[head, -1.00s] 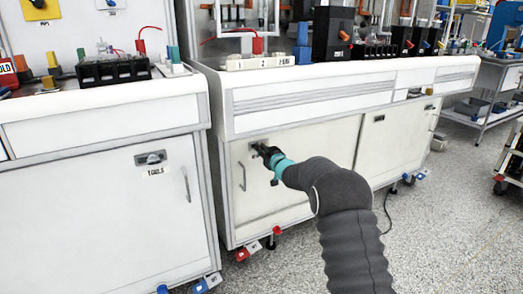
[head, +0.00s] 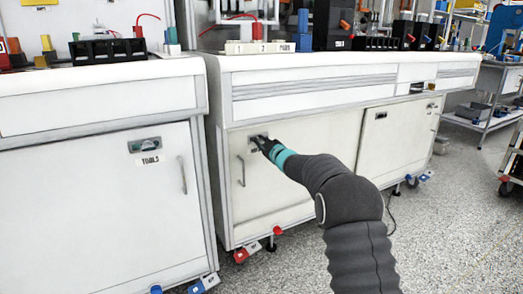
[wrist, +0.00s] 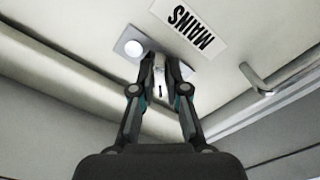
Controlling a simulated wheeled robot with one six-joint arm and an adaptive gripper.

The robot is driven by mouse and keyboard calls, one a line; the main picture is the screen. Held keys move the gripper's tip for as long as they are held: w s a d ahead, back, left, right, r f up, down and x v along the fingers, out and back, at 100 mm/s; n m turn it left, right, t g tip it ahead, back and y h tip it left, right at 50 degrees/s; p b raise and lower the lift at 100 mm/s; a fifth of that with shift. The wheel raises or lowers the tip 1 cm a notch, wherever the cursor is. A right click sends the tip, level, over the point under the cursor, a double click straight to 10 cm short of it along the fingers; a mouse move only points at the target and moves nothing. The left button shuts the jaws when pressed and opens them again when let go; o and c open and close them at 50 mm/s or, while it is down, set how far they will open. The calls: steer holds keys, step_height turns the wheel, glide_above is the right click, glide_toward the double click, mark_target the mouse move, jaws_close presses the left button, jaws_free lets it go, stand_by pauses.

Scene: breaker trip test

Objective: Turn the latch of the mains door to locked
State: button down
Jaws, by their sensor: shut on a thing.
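The mains door (head: 283,190) is the pale cabinet door in the middle of the head view, and it is closed. Its "MAINS" label (wrist: 187,27) appears tilted and upside down in the wrist view. The latch (wrist: 159,76) is a light metal handle on a small plate (wrist: 128,43) with a white round spot. My gripper (wrist: 160,68) is shut on the latch handle, one finger on each side. In the head view my gripper (head: 260,143) is at the upper part of the door and hides most of the latch.
A door handle (wrist: 256,78) stands out beside the label; it also shows in the head view (head: 242,171). A tools cabinet (head: 95,215) stands to the left. Open floor (head: 450,230) lies to the right.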

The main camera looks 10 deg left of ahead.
steer(key=n+b, duration=0.1)
steer(key=n, duration=0.3)
steer(key=shift+n, duration=0.4)
steer(key=n, duration=0.5)
stand_by(0.4)
steer(key=c, duration=1.2)
jaws_free()
steer(key=shift+s+d+r, duration=0.15)
steer(key=shift+s+d, duration=0.25)
steer(key=shift+s, duration=0.15)
steer(key=v, duration=1)
steer(key=shift+s+d, duration=0.2)
steer(key=shift+s, duration=0.05)
